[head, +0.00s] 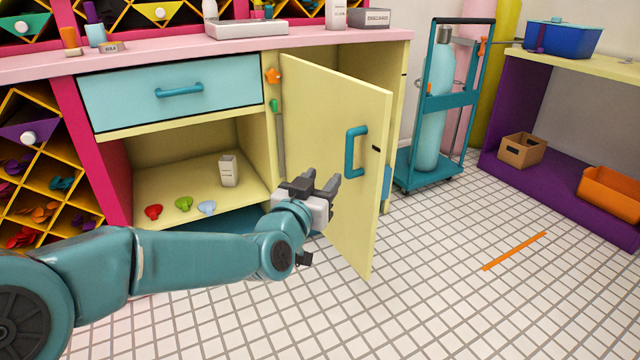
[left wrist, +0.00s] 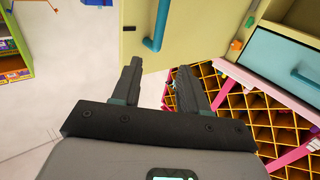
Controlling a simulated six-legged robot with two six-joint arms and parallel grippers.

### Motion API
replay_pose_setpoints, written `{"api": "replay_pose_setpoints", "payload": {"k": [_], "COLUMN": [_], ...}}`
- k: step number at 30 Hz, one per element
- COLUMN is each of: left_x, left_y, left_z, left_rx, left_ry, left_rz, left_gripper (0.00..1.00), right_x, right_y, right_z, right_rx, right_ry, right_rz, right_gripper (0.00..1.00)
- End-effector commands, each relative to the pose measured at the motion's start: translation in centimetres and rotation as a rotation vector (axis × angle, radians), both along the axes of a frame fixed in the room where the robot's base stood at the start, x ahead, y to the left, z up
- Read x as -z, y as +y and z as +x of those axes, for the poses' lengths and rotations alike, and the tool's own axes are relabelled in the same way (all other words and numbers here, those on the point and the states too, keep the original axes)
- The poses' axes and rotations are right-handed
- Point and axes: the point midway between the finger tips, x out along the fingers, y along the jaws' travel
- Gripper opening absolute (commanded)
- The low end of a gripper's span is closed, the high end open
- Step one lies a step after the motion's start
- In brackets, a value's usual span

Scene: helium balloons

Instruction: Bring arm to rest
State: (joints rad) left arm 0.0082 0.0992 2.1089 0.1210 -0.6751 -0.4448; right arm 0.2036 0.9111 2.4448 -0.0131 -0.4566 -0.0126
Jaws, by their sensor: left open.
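The door has a teal handle (head: 355,151), which also shows beyond the fingers in the left wrist view (left wrist: 158,25). The gripper is apart from the handle in that view. My teal left arm reaches across the head view from the left. My right gripper is not in view.
The open cabinet shelf (head: 185,190) holds a small white box (head: 228,170) and several coloured balloons. A closed blue drawer (head: 180,90) is above. A teal cart (head: 430,175) holds a gas cylinder (head: 433,110). An orange strip (head: 515,251) lies on otherwise clear tiles.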

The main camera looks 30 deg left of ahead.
Motion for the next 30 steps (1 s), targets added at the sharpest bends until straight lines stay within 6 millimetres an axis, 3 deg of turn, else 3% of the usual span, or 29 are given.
{"api": "replay_pose_setpoints", "payload": {"k": [15, 17, 20, 23, 24, 26, 30], "left_x": [0.0, 1.1, 5.7, 13.2, 16.6, 21.5, 31.9], "left_y": [0.3, 0.3, 0.1, -1.0, -1.7, -2.8, -5.7], "left_z": [0.3, 0.6, 1.7, 1.8, 1.4, 0.2, -4.6], "left_rx": [-0.004, -0.005, 0.001, 0.028, 0.046, 0.072, 0.136], "left_ry": [0.003, 0.027, 0.121, 0.277, 0.35, 0.459, 0.721], "left_rz": [0.0, 0.0, -0.004, -0.009, -0.013, -0.031, -0.104], "left_gripper": [0.44, 0.44, 0.44, 0.44, 0.44, 0.44, 0.44], "right_x": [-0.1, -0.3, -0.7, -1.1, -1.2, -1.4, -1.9], "right_y": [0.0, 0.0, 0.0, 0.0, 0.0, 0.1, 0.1], "right_z": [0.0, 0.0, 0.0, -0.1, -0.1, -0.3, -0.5], "right_rx": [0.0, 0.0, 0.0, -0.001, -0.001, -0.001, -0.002], "right_ry": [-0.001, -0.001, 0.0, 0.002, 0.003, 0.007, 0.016], "right_rz": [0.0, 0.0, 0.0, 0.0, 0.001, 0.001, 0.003], "right_gripper": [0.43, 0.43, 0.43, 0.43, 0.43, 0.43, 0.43]}}
